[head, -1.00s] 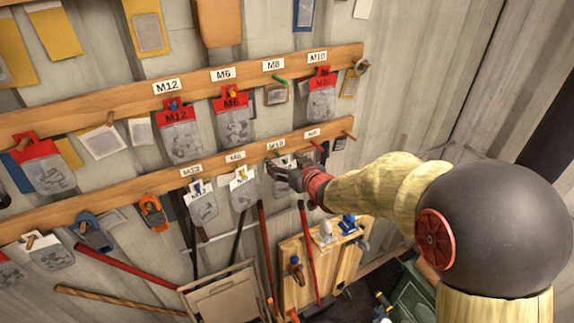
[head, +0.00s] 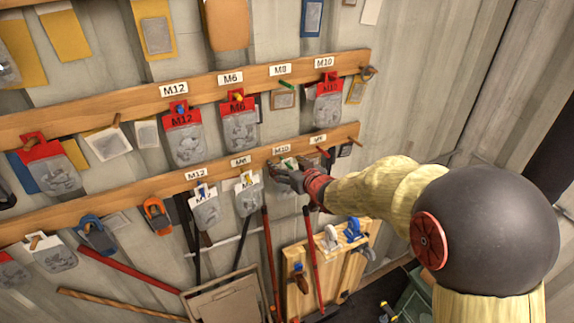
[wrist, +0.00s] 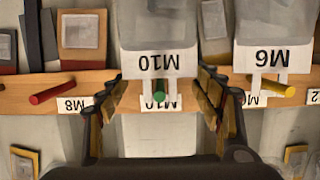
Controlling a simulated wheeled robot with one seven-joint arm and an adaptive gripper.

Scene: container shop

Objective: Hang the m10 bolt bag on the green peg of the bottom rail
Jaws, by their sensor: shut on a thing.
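The M10 bolt bag (wrist: 160,62) has a white header and a clear pouch, upside down in the wrist view. The bottom rail (wrist: 35,82) runs behind. In the head view, my gripper (head: 288,176) is at the bottom rail (head: 130,196), below its M10 label, and hides most of the bag.
An M6 bag (wrist: 270,57) hangs on the yellow peg (wrist: 277,90) beside my gripper. A red peg (wrist: 52,92) sticks out by the M8 label on the other side. The upper rail (head: 215,88) carries red-headed bags. Tools and a wooden board (head: 345,262) stand below.

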